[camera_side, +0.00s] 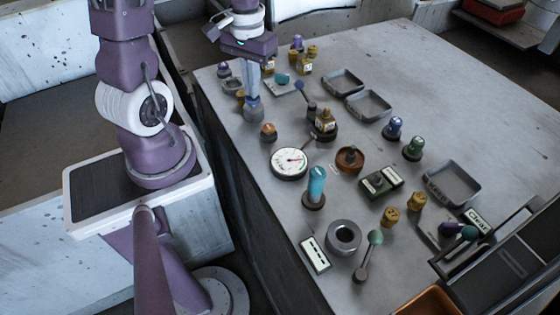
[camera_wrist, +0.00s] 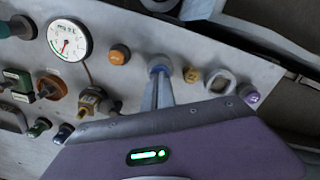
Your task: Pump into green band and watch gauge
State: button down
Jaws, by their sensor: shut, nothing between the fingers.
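The round white gauge (camera_side: 289,161) lies on the table; it also shows in the wrist view (camera_wrist: 69,40). Its face carries a red and a green marking, but the exact needle reading is too small to tell. A thin line runs from the gauge to a brass-coloured block on a dark round base (camera_side: 325,125), probably the pump, also in the wrist view (camera_wrist: 92,101). My gripper (camera_side: 253,97) is shut, fingers pointing down, left of that block and behind the gauge. A blue-grey knob (camera_side: 254,113) is at its fingertips; I cannot tell whether they touch.
An orange-topped button (camera_side: 268,131) stands between my gripper and the gauge. A teal-topped cylinder (camera_side: 316,185), a brown round part (camera_side: 350,158) and a green box (camera_side: 381,182) stand nearby. Grey trays (camera_side: 368,105) lie at the back. Bare table is at the back right.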

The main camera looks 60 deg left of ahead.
jog(key=shift+r, duration=3.05)
jog(key=s+d+r+m+t, duration=0.2)
jog(key=s+d+r+m, duration=0.1)
jog(key=d, duration=0.4)
jog(key=s+d+r+m+t, duration=0.3)
jog(key=s+d+r, duration=0.2)
jog(key=d, duration=0.3)
jog(key=shift+s+r+t, duration=0.25)
jog(key=shift+r+t, duration=0.05)
jog(key=shift+r, duration=0.4)
